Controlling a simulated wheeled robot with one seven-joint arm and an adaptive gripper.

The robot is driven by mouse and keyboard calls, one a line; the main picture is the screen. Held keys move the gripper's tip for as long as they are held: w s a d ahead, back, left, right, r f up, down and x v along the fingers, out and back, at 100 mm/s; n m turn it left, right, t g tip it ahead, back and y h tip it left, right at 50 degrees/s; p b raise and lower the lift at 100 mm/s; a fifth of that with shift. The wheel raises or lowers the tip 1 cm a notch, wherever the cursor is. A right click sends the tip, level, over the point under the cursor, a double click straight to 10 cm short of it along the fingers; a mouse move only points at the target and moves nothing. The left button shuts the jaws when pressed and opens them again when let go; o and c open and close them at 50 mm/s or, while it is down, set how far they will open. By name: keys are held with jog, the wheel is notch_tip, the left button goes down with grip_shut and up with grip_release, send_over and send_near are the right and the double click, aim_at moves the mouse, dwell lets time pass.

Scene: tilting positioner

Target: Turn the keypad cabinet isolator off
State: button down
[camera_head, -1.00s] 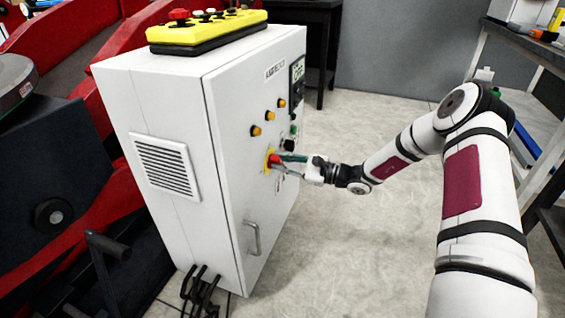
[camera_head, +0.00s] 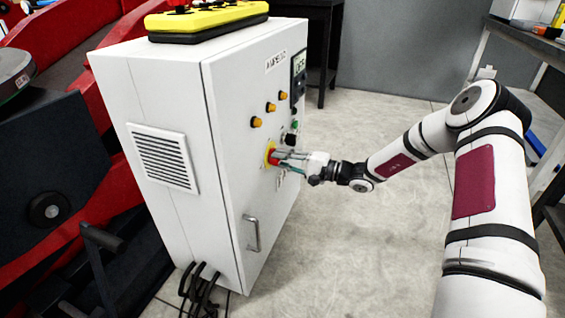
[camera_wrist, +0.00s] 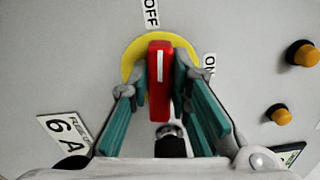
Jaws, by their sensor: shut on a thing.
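The isolator is a red rotary handle (camera_head: 276,157) on a yellow round plate (camera_head: 268,150), on the front of the white cabinet (camera_head: 225,110). In the wrist view the red handle (camera_wrist: 160,95) stands upright, its white line pointing up towards the "OFF" label (camera_wrist: 151,13). The "ON" label (camera_wrist: 209,65) is to its right. My gripper (camera_wrist: 161,78) has its two green fingers shut on the handle's two sides. In the head view my gripper (camera_head: 284,159) reaches the cabinet front from the right.
Orange buttons (camera_head: 256,122) and a display (camera_head: 298,72) sit above the isolator. A bar door handle (camera_head: 251,233) is below it. A yellow control box (camera_head: 207,19) lies on top of the cabinet. The floor right of the cabinet is clear. A bench stands at far right.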

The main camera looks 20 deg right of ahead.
jog(key=shift+f+n+b, duration=0.15)
jog(key=shift+n+b, duration=0.15)
jog(key=shift+n, duration=0.6)
jog(key=c, duration=1.5)
grip_release()
jog(key=v, duration=1.2)
